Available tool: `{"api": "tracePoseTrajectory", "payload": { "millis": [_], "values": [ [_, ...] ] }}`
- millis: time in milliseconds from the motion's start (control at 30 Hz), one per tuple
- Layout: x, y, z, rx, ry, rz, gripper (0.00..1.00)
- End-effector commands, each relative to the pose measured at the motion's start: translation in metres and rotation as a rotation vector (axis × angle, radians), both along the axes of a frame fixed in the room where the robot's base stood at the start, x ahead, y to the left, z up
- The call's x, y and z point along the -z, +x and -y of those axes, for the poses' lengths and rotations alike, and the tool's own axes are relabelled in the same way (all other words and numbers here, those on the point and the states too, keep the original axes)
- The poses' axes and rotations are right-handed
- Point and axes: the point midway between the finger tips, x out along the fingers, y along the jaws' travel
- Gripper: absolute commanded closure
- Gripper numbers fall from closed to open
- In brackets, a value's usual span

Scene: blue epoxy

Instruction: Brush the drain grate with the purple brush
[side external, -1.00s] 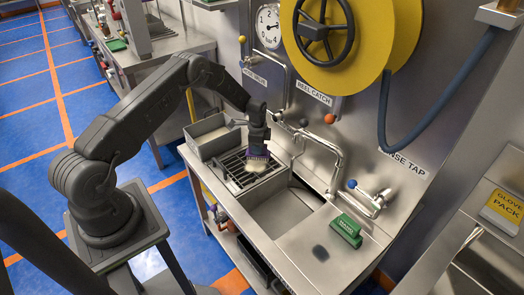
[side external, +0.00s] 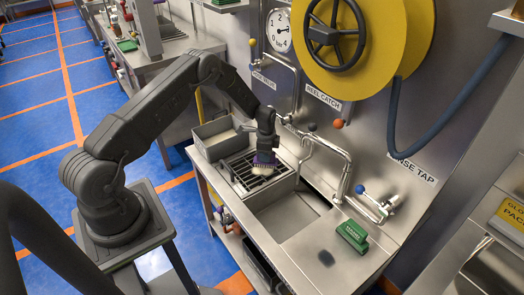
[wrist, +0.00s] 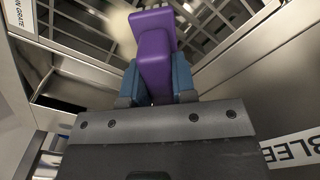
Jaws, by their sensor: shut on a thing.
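My gripper (side external: 265,150) is shut on the purple brush (side external: 264,159), which points down over the drain grate (side external: 241,179). The brush's pale bristles are at the grate's slats, toward the back right part; whether they touch cannot be told for sure. The grate is a dark slatted panel in a metal frame beside the sink basin. In the wrist view, the purple handle (wrist: 155,55) sits between my two blue-grey fingers (wrist: 156,82). Grate bars (wrist: 85,38) show behind it, and a blurred pale patch lies at the upper left of the handle.
The open sink basin (side external: 284,218) lies right of the grate, and a metal tray (side external: 212,132) lies behind left. A bent tap pipe (side external: 340,160) rises close to the right of my gripper. A yellow hose reel (side external: 400,40) hangs above.

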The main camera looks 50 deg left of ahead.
Motion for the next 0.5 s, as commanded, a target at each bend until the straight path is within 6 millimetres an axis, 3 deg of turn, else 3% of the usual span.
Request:
{"api": "tracePoseTrajectory", "payload": {
  "millis": [500],
  "values": [
    [0.0,0.0,0.048,0.002,0.0,-0.001,0.97]
  ]
}}
